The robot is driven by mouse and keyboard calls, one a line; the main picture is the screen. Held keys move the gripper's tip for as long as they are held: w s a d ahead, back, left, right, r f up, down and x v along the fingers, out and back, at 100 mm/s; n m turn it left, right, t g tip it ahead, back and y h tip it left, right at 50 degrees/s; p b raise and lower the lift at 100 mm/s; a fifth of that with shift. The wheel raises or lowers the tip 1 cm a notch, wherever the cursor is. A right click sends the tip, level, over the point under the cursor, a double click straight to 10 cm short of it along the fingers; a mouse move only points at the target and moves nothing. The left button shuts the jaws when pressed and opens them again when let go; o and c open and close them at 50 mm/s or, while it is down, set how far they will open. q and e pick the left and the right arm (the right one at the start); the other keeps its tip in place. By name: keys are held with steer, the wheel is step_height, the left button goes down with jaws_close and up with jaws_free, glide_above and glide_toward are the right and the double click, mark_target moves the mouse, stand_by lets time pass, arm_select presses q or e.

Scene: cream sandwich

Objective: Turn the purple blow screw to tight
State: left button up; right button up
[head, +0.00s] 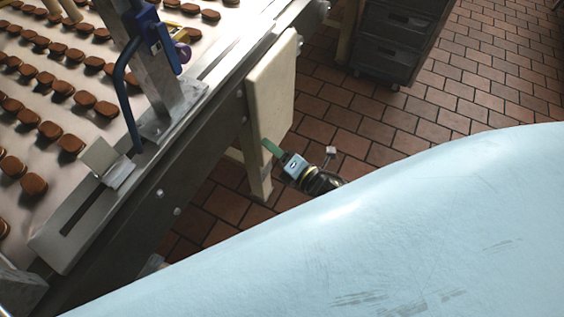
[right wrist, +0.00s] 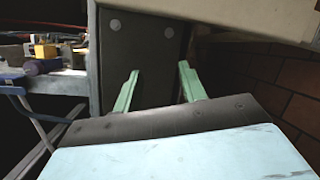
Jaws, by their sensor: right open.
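The purple screw (head: 182,50) is a round knob on a blue bracket (head: 160,44) fixed to a metal post above the conveyor. In the right wrist view a purple knob (right wrist: 33,67) shows at the far left, beside a yellow block. Its tightness cannot be read from these views. My right gripper (head: 270,147) is low beside the conveyor, to the right of and below the screw in the head view, well apart from it. Its green fingers are spread and empty in the right wrist view (right wrist: 159,86). My left gripper is not in view.
The conveyor (head: 113,102) carries rows of brown sandwich biscuits. Its metal side rail and a cream panel (head: 270,90) lie between my right gripper and the screw. A dark cabinet (head: 392,40) stands at the back. Brown tiled floor (head: 440,105) is open to the right.

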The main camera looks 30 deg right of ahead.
steer(key=shift+s+d+f+m+g+h, duration=0.15)
steer(key=shift+s+f+m+g+h, duration=0.15)
steer(key=shift+f+m, duration=0.45)
steer(key=shift+s+d+f+m+g+h, duration=0.1)
steer(key=shift+s+d+f+m+g, duration=0.25)
steer(key=shift+f, duration=0.75)
steer(key=shift+s+f+m+g+h, duration=0.2)
steer(key=shift+s+f+m, duration=0.15)
steer(key=shift+f+m, duration=0.4)
steer(key=shift+f, duration=0.15)
